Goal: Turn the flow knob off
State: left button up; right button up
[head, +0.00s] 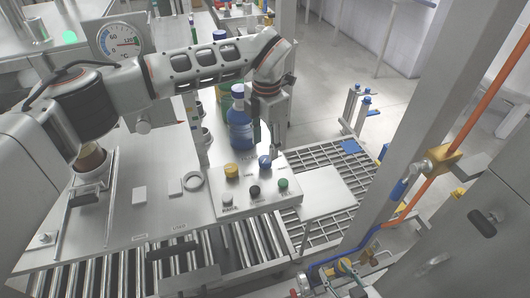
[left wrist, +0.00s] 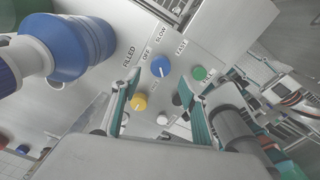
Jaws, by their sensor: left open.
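The flow knob is a blue round knob (head: 265,161) on the pale control panel (head: 243,212). In the left wrist view the blue knob (left wrist: 160,67) has OFF, SLOW and FAST printed around its upper side. I cannot tell exactly which mark it points to. My left gripper (head: 267,147) points down just above the blue knob. In the left wrist view its two teal-padded fingers (left wrist: 158,104) are open and apart, with nothing between them, and the knob shows beyond their tips. My right gripper is not in view.
A yellow knob (head: 231,170), a black button (head: 254,190) and a green button (head: 283,183) sit close by on the panel. A large blue bottle (head: 239,125) stands behind it. A temperature dial (head: 120,41) is at the back left; rollers (head: 255,235) run in front.

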aim_at(265, 160)
pick_arm(q)
notch_tip(265, 160, down, 4)
jog(key=shift+f, duration=0.75)
jog(key=c, duration=1.1)
pick_arm(e)
jog(key=shift+w+r, duration=0.25)
jog(key=shift+r, duration=0.1)
